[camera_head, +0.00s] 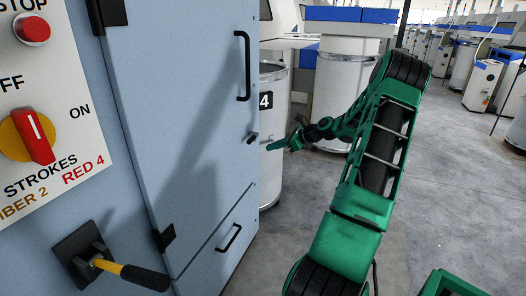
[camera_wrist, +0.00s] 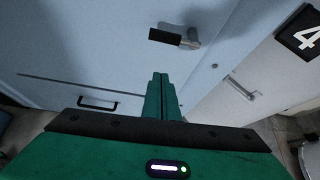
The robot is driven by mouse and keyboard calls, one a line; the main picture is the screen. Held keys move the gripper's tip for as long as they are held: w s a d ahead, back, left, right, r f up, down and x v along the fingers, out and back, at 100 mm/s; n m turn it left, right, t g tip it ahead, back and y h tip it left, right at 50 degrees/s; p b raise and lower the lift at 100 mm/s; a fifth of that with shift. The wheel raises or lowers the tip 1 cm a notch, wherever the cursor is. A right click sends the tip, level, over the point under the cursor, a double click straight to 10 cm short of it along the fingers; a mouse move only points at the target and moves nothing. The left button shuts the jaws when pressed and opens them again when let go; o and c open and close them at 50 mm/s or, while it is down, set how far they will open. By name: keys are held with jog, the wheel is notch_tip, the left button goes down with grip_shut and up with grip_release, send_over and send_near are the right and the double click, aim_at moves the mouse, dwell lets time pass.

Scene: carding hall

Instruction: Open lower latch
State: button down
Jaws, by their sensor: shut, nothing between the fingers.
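A small dark latch (camera_head: 252,138) sits near the right edge of the pale blue cabinet door (camera_head: 190,110). In the wrist view it shows as a latch (camera_wrist: 175,38) with a black grip lying roughly level and a metal pivot at its right end. The door looks shut. My gripper (camera_head: 272,147) is shut and empty, just right of the latch in the head view and pointing left toward the cabinet. In the wrist view the closed fingers (camera_wrist: 160,78) end below the latch in the picture, with a visible gap; they do not appear to touch it.
A black door handle (camera_head: 243,65) is above the latch, and a drawer handle (camera_head: 229,238) is below. A white can marked 4 (camera_head: 270,170) stands close beside the cabinet. A control panel (camera_head: 45,110) and yellow-black lever (camera_head: 130,275) are at left. Floor at right is open.

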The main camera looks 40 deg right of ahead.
jog(key=shift+v, duration=1.2)
jog(key=s+a+r+n+g+h, duration=0.1)
jog(key=s+a+n+g, duration=0.4)
jog(key=a, duration=0.4)
jog(key=s+a+r+n+g+h, duration=0.1)
jog(key=s+a+n+g, duration=0.1)
jog(key=a+n, duration=0.5)
jog(key=s+a+r+n+g, duration=0.1)
jog(key=s+a+n, duration=0.3)
jog(key=s, duration=0.5)
jog(key=s+a+r+n+g+h, duration=0.1)
jog(key=s+a+n, duration=0.3)
jog(key=s, duration=0.6)
jog(key=s+a+r+n+g, duration=0.2)
jog(key=s+a+r+n, duration=0.1)
jog(key=s+a, duration=0.5)
jog(key=shift+s+n+h, duration=0.4)
jog(key=shift+s+n, duration=0.3)
jog(key=shift+n, duration=0.1)
jog(key=shift+w, duration=0.15)
